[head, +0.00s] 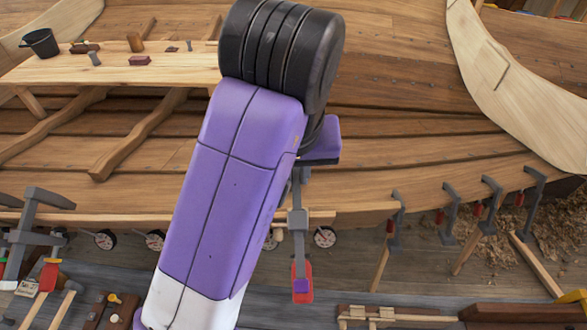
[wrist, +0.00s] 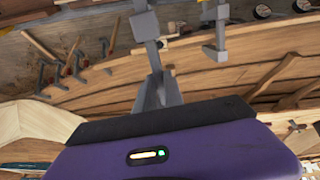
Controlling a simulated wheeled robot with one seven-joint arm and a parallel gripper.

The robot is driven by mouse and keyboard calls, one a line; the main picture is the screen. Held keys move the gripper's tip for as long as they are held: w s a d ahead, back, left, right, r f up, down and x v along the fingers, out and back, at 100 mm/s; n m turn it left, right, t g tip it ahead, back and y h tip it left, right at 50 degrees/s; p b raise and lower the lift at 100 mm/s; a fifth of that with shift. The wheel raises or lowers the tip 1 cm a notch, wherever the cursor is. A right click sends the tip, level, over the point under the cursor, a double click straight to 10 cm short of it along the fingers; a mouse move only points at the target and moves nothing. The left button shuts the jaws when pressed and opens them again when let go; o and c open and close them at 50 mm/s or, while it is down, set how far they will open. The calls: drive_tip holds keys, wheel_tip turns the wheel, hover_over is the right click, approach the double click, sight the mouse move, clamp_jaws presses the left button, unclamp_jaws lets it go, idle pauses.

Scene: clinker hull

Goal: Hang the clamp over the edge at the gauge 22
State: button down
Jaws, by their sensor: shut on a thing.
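The grey clamp (head: 298,219) with a red handle hangs upright below my gripper (head: 301,178) in the head view, in front of the hull plank's lower edge (head: 350,218). In the wrist view my gripper (wrist: 157,80) is shut on the clamp (wrist: 145,25). My arm covers much of the middle of the head view. Round dial gauges show below the edge: one just right of the clamp (head: 325,237), one partly hidden left of it (head: 270,240), and two farther left (head: 155,240). Their numbers are too small to read. I cannot tell whether the clamp touches the edge.
Several clamps (head: 450,212) hang along the edge at the right. Another grey clamp (head: 35,225) is at the far left. A plank bench (head: 180,67) holds a black bucket (head: 40,42) and small tools. Wooden props (head: 380,268) and shavings (head: 510,235) lie at the lower right.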

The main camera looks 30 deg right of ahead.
drive_tip(key=shift+f+b, duration=2.55)
drive_tip(key=shift+f, duration=0.05)
drive_tip(key=b+x, duration=0.6)
drive_tip(key=x, duration=0.1)
drive_tip(key=shift+w+d+f+b, duration=0.1)
drive_tip(key=shift+w+f+b, duration=0.1)
drive_tip(key=shift+b, duration=0.15)
drive_tip(key=shift+b+x, duration=1.3)
drive_tip(key=shift+x, duration=0.95)
drive_tip(key=shift+f, duration=0.3)
drive_tip(key=c, duration=1.4)
unclamp_jaws()
drive_tip(key=shift+o, duration=0.2)
drive_tip(key=v, duration=0.7)
drive_tip(key=shift+s+r+p, duration=0.15)
drive_tip(key=shift+r+p, duration=0.15)
drive_tip(key=shift+p, duration=0.1)
